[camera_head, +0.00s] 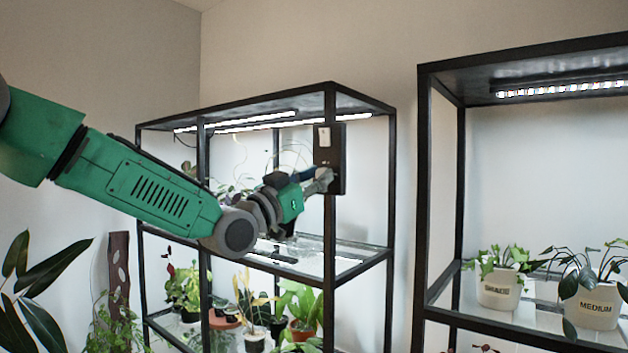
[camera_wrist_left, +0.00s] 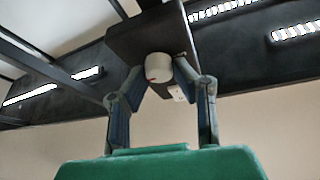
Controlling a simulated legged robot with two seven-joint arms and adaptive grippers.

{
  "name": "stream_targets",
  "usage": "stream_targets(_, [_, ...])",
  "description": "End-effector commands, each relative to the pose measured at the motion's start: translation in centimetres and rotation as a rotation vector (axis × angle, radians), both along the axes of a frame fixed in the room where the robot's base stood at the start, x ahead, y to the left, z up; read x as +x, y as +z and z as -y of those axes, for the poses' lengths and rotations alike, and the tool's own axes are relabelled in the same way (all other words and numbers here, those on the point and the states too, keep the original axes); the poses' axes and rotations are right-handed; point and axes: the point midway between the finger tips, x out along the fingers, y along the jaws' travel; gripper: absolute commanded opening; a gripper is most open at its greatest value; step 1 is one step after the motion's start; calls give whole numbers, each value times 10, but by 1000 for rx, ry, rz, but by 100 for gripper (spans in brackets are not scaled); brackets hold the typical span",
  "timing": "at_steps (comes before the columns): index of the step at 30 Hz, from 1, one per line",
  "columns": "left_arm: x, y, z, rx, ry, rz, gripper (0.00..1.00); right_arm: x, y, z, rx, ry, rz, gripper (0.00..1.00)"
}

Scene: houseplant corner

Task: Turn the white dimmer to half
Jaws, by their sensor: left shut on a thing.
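The white dimmer (camera_wrist_left: 159,67) is a round knob with a small red mark, on a dark control box (camera_wrist_left: 125,42). In the head view the box (camera_head: 337,155) is fixed to the front post of the middle shelf unit, and the fingers hide the knob. My left gripper (camera_head: 324,180) reaches the box from the left. In the wrist view its two fingers (camera_wrist_left: 160,82) are closed around the knob's sides. My right gripper is not in view.
The black shelf unit (camera_head: 331,235) has glass shelves, lit strips (camera_head: 245,122) and several potted plants below my arm. A second unit (camera_head: 423,200) at right holds pots labelled "MEDIUM" (camera_head: 590,306) and another label. Leafy plants (camera_head: 40,270) stand at lower left.

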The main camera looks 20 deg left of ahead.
Motion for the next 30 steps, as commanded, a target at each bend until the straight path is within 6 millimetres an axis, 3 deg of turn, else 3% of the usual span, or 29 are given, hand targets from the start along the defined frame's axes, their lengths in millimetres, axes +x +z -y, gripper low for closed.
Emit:
stream_targets(1, [2,-8,-2,4,5,-17,0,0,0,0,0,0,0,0])
stream_targets(16, [2,-14,-5,-75,7,-51,0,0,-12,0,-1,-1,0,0])
stream_targets(30, [2,-16,-4,-448,8,-191,0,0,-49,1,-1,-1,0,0])
